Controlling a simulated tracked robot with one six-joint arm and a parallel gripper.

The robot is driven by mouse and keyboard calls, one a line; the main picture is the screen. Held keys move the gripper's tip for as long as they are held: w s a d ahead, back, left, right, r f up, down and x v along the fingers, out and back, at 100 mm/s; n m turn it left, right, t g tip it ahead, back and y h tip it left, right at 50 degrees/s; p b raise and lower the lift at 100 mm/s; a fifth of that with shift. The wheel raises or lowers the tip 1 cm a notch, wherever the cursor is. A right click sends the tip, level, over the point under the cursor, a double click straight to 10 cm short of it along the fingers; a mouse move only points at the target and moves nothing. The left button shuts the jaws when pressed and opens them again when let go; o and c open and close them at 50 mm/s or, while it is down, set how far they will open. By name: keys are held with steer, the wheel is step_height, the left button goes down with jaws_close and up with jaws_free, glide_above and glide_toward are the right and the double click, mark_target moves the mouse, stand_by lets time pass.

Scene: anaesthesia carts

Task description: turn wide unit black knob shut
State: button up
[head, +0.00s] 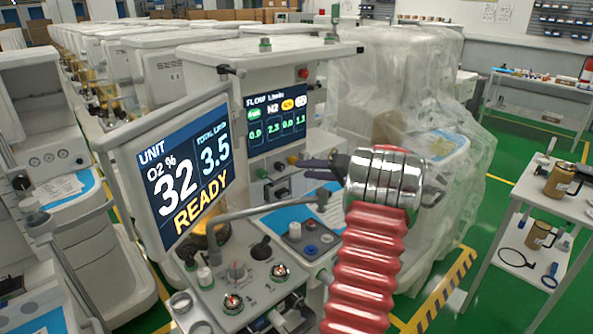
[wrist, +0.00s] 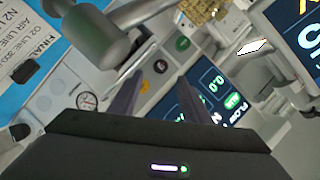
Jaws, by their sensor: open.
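My gripper (head: 305,169) is open and empty, with its fingers pointing left toward the front panel of the cart with the large READY screen. In the wrist view, a dark round knob (wrist: 160,66) on the white panel shows between and just beyond the two fingertips (wrist: 160,76). A green knob (wrist: 183,43) sits on one side of it and a yellow one (wrist: 144,86) on the other. In the head view, the same row shows the black knob (head: 278,166) between green and yellow ones, apart from my fingers. I cannot tell its turned position.
The READY screen (head: 184,172) stands left of the panel, and the flow display (head: 277,118) is above the knobs. A grey jointed bar (head: 255,211) crosses below. A plastic-draped cart (head: 420,100) stands right behind my arm.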

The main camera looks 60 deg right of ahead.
steer(key=v, duration=0.5)
steer(key=shift+s, duration=0.15)
steer(key=shift+c, duration=0.5)
